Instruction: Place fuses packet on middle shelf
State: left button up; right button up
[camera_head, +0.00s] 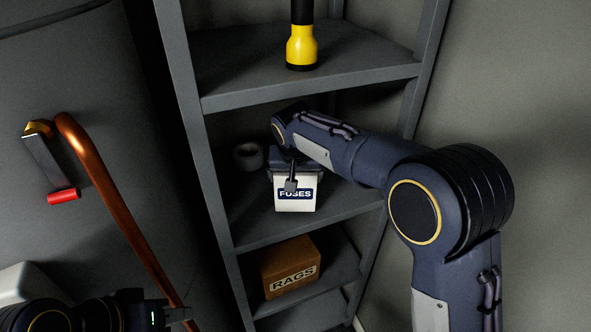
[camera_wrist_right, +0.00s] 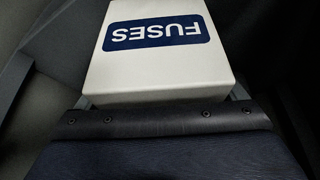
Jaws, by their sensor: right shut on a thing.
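The fuses packet (camera_head: 296,204) is a white box with a blue FUSES label. My right gripper (camera_head: 291,184) is shut on it, at the front of the middle shelf (camera_head: 262,233) of the grey rack. In the right wrist view the packet (camera_wrist_right: 165,72) fills the upper middle, its label upside down. I cannot tell whether the packet's base touches the shelf. My left gripper (camera_head: 178,314) shows only partly at the bottom left, away from the rack; its jaw state is unclear.
A roll of tape (camera_head: 248,156) lies left of the packet on the middle shelf. A yellow and black flashlight (camera_head: 302,48) stands on the shelf above. A RAGS box (camera_head: 290,266) sits on the shelf below. A copper pipe (camera_head: 115,200) and a red-handled valve (camera_head: 62,196) are at left.

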jog(key=shift+w+f+p, duration=0.2)
jog(key=shift+w, duration=0.4)
jog(key=shift+w+f+p, duration=0.15)
jog(key=shift+w, duration=0.45)
jog(key=shift+f, duration=0.4)
jog(key=shift+s, duration=0.1)
jog(key=shift+f, duration=0.15)
jog(key=o, duration=0.8)
